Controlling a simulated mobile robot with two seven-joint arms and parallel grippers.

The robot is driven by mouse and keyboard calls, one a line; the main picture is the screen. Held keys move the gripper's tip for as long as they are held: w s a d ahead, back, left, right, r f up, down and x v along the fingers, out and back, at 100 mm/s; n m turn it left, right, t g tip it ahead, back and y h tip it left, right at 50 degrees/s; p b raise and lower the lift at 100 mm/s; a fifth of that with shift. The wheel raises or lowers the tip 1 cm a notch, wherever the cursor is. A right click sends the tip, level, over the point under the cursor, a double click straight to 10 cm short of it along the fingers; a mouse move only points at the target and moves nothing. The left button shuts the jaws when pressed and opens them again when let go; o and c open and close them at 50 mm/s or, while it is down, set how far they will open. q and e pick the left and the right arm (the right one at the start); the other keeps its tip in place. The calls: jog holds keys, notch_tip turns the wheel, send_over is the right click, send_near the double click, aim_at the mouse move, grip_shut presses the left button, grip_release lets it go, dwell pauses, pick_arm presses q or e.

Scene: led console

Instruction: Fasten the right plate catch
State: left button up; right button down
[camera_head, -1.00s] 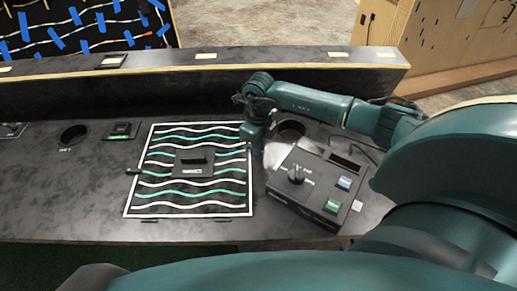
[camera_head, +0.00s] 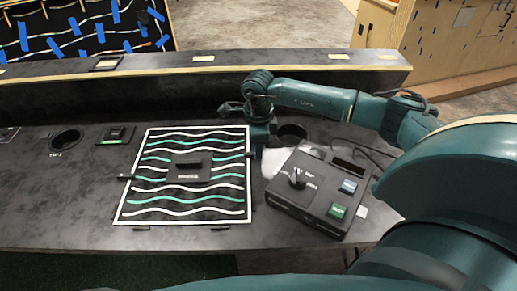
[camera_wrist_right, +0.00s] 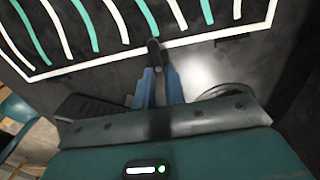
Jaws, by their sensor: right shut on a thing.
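The plate (camera_head: 133,208) is a dark panel with white and green wavy lines and a white border, lying flat on the console. A black block sits at its middle. The right plate catch (camera_wrist_right: 154,46) is a small dark knob at the plate's edge, between my fingertips in the right wrist view. My right gripper (camera_wrist_right: 158,66) is shut on it with blue-grey fingers. In the head view the right gripper (camera_head: 254,152) points down at the plate's right edge, and it mostly hides the catch there. A left catch (camera_head: 126,177) sticks out at the left edge. My left gripper is out of view.
A control box (camera_head: 318,190) with a black knob and blue and green buttons stands close to the right of the gripper. A round hole (camera_head: 66,141) is left of the plate. A raised ledge (camera_head: 120,90) runs behind.

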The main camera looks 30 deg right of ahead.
jog(key=shift+w+r, duration=0.1)
dwell(0.3)
jog(key=c, duration=1.5)
grip_release()
jog(key=shift+o, duration=0.2)
notch_tip(320, 180, up, 13)
jog(key=shift+s, duration=0.2)
